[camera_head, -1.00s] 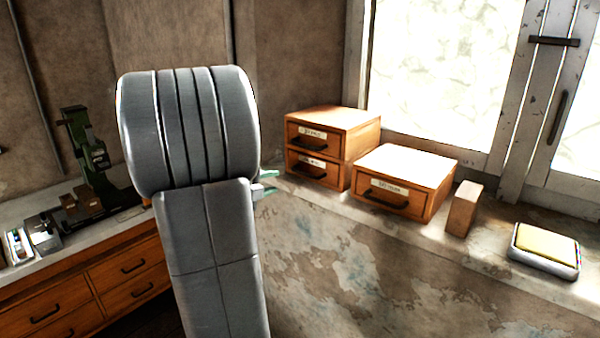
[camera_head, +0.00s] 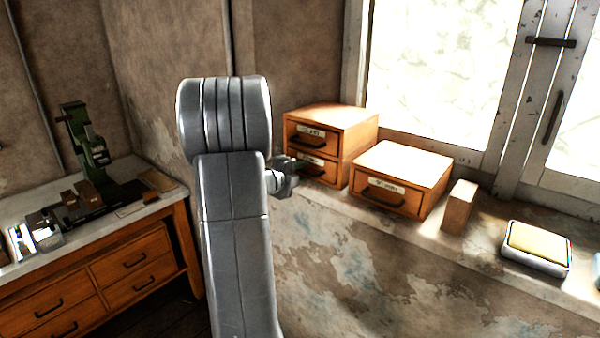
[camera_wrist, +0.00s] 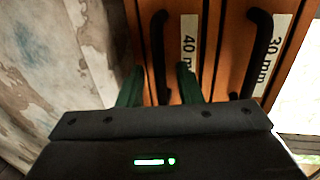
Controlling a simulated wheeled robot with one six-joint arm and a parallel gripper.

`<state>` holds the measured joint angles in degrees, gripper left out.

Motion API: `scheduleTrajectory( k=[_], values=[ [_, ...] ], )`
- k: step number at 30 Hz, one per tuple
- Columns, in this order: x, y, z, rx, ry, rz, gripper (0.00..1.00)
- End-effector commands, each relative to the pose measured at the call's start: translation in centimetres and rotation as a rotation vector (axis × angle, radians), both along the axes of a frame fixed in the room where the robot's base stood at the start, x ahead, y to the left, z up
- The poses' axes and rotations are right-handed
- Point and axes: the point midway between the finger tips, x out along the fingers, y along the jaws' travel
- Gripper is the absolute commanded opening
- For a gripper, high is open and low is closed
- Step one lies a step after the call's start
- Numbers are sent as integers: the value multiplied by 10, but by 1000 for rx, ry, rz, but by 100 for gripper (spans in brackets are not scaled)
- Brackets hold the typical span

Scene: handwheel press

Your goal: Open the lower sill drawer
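The two-drawer wooden box (camera_head: 350,139) stands on the sill, one drawer above the other, both shut. Its lower drawer (camera_head: 324,177) is partly hidden by my gripper (camera_head: 291,173). In the wrist view the box shows turned sideways: the drawer labelled 40 mm (camera_wrist: 187,62), apparently the lower one, is on the left, and the 30 mm drawer (camera_wrist: 279,50) is on the right. My gripper's green fingers (camera_wrist: 159,84) are open, one on each side of the 40 mm drawer's black handle (camera_wrist: 159,45). I see gaps between fingers and handle; I cannot tell any contact.
A single-drawer box (camera_head: 404,176), a wooden block (camera_head: 459,207) and a grey case with a yellow top (camera_head: 537,245) stand further right on the sill. A bench (camera_head: 110,240) with a green press (camera_head: 88,150) is at the left. The peeling wall (camera_wrist: 70,60) runs close beside the fingers.

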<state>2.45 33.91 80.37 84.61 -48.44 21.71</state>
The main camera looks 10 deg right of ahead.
Motion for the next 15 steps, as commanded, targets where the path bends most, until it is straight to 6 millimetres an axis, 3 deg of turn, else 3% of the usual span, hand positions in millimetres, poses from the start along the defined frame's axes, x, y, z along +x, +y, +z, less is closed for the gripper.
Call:
scheduleTrajectory(
  k=[3, 9, 15],
  values=[
    [0, 0, 0, 0, 0, 0, 32],
    [0, 0, 0, 0, 0, 0, 0],
    [-1, 1, 0, 0, 0, 0, 0]
  ],
)
